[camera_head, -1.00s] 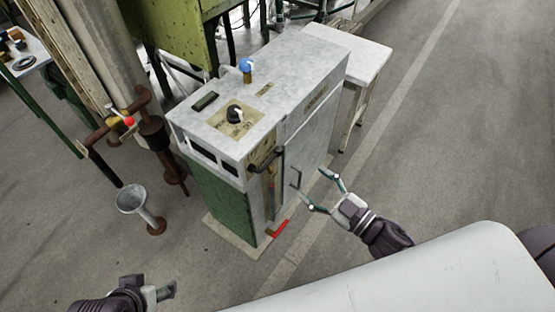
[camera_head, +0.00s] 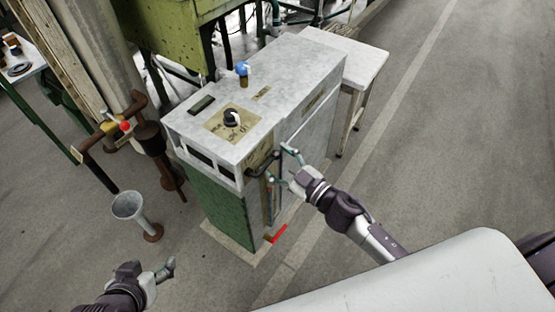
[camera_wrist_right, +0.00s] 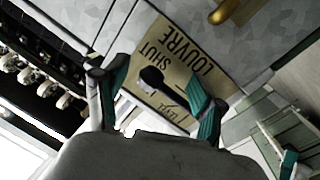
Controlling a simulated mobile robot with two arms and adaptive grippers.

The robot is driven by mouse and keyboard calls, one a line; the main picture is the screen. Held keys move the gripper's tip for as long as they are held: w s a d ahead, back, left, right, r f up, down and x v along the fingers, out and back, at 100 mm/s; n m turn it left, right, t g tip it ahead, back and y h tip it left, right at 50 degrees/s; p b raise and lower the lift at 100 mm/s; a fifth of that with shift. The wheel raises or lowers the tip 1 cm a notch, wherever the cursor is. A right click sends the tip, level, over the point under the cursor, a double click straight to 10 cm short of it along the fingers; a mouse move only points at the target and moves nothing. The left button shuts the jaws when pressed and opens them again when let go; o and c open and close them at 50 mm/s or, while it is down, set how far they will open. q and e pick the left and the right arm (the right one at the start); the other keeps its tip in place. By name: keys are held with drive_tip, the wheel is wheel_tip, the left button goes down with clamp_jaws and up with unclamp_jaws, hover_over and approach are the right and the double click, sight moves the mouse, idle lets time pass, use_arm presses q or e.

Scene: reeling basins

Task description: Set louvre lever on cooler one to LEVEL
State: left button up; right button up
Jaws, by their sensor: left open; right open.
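The cooler (camera_head: 298,68) is a grey box with a green lower side, standing left of centre in the head view. Its dark louvre lever (camera_head: 262,163) is on the upper front face. In the right wrist view, the lever's dark knob (camera_wrist_right: 151,77) stands before a tan plate (camera_wrist_right: 183,48) marked LOUVRE, SHUT and LEVEL. My right gripper (camera_head: 281,165) is open at the lever; its teal fingers (camera_wrist_right: 155,88) are on either side of the knob. I cannot tell whether they touch it. My left gripper (camera_head: 166,277) is open and empty at lower left, away from the cooler.
The cooler's top carries a black dial (camera_head: 232,118) and a blue-topped valve (camera_head: 243,70). A red handle (camera_head: 278,233) is low by its base. A funnel stand (camera_head: 129,206) and rusty pipework (camera_head: 148,135) stand left. A white table (camera_head: 350,58) is behind; floor at right is clear.

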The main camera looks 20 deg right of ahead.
clamp_jaws()
